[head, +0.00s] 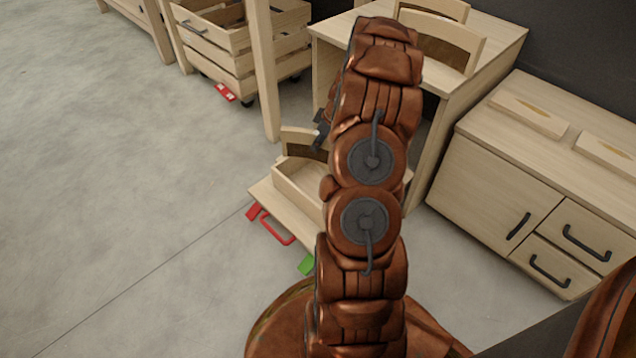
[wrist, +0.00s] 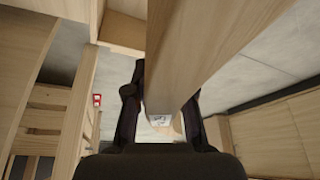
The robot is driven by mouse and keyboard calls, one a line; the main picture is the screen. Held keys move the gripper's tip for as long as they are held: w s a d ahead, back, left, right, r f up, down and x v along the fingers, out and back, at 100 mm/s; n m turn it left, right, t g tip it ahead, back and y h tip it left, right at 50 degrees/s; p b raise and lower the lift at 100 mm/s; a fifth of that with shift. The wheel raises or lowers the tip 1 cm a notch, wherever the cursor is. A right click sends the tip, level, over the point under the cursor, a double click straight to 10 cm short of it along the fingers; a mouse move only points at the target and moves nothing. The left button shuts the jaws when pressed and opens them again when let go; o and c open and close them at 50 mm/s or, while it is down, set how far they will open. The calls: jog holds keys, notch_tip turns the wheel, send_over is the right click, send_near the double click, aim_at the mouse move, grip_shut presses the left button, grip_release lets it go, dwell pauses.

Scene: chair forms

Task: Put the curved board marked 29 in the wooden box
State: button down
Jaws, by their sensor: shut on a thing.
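My gripper (wrist: 160,125) is shut on a pale wooden board (wrist: 205,50), which runs up and right between the fingers in the wrist view. A small white label (wrist: 160,120) shows at its near end; I cannot read its number. In the head view my gripper (head: 321,128) is mostly hidden behind my arm, next to a pale curved piece (head: 302,137) with a dark area below it. A shallow open wooden box (head: 289,190) is below it, partly hidden by my arm. I cannot tell whether the curved piece touches the box.
Two curved boards (head: 452,42) stand on the table (head: 497,35) at the back. A slatted crate (head: 215,62) on wheels stands at upper left. A drawer cabinet (head: 520,190) is at right. Red (head: 277,229) and green (head: 306,265) pieces lie near the box. Open floor is left.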

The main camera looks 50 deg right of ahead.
notch_tip(320, 180, down, 15)
jog(key=b, duration=0.5)
jog(key=shift+f, duration=0.2)
jog(key=c, duration=1)
grip_release()
jog(key=shift+r, duration=0.15)
